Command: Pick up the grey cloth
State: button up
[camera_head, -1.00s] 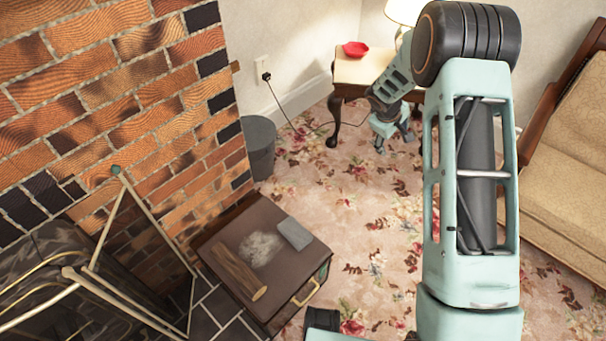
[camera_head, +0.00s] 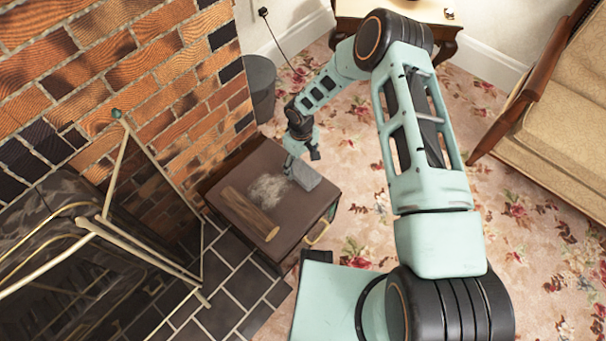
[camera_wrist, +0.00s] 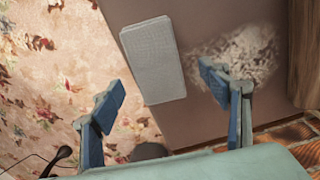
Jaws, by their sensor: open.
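The grey cloth (camera_head: 305,175) is a flat, light grey rectangle lying on top of a dark brown box (camera_head: 291,226), near its right back edge. In the wrist view the cloth (camera_wrist: 153,60) lies ahead of my gripper (camera_wrist: 165,103), between the lines of its two blue-padded fingers. The fingers are wide apart with nothing between them. In the head view my gripper (camera_head: 300,150) is over the back edge of the box, close to the cloth and partly in front of its far end.
A wood log (camera_head: 248,212) and a patch of pale ash (camera_head: 268,189) share the box top, left of the cloth. A grey bin (camera_head: 261,85) stands behind, by the brick wall. Fireplace screen bars (camera_head: 115,165) are at left. Carpet lies open to the right.

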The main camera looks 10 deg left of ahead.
aim_at(303, 171)
jog(key=f, duration=0.1)
jog(key=f+b, duration=0.1)
jog(key=f, duration=0.3)
jog(key=shift+d+f, duration=0.1)
jog(key=shift+d, duration=0.2)
jog(key=shift+c, duration=0.6)
jog(key=c, duration=1.1)
jog(key=shift+r, duration=0.2)
jog(key=shift+c, duration=0.2)
jog(key=shift+r, duration=0.2)
notch_tip(303, 171, up, 2)
jog(key=shift+w+r+p, duration=0.1)
jog(key=shift+r+p, duration=0.05)
jog(key=shift+p, duration=0.2)
jog(key=s+r+p, duration=0.2)
jog(key=s+r, duration=0.8)
jog(key=s, duration=0.4)
jog(key=shift+p, duration=0.4)
